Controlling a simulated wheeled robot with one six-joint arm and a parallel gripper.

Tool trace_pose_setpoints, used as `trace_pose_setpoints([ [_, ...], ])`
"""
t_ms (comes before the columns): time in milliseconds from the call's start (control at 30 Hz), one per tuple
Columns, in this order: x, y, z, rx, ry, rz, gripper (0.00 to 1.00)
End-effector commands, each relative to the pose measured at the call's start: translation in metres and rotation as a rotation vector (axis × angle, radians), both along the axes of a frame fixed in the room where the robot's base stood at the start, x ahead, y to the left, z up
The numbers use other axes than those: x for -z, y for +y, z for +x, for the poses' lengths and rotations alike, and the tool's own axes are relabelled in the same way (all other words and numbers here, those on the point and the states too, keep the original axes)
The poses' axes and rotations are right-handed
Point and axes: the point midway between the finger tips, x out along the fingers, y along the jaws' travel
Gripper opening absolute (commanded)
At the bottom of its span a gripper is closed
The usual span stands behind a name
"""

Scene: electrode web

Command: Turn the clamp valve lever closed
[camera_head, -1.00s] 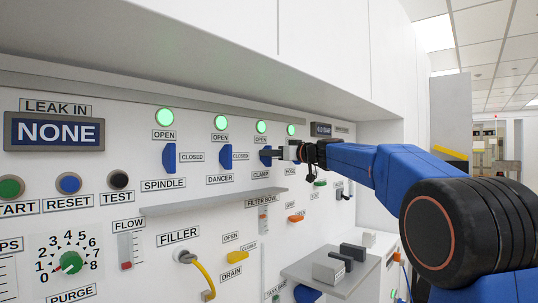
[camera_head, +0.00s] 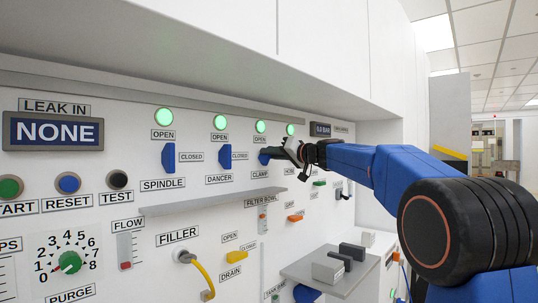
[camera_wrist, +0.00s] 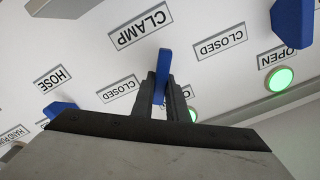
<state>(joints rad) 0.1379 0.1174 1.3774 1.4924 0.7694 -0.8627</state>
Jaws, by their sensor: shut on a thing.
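The blue clamp valve lever (camera_wrist: 164,66) stands between the two fingers of my gripper (camera_wrist: 166,92) in the wrist view. The gripper is shut on it. The CLAMP label (camera_wrist: 140,25) is beside the lever's free end, and a CLOSED label (camera_wrist: 118,88) is to its left. In the head view my gripper (camera_head: 281,153) is at the lever (camera_head: 264,156), above the CLAMP label (camera_head: 260,175). The lever looks tilted there, and the gripper hides part of it. The green light (camera_head: 260,127) above the clamp's OPEN label is lit.
The blue dancer lever (camera_head: 225,156) and spindle lever (camera_head: 169,157) stand upright to the left, with green lights lit above them. A narrow ledge (camera_head: 212,202) runs below. A blue hose lever (camera_wrist: 61,108) is near my gripper. An overhanging cabinet (camera_head: 300,70) is above.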

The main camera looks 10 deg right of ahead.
Motion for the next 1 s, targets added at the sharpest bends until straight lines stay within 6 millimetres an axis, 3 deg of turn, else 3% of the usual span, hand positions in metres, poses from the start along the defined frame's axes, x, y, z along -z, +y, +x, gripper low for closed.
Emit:
trace_pose_setpoints([
  [1000,0.0099,-0.0046,0.0034,0.001,0.514,0.704,0.0],
])
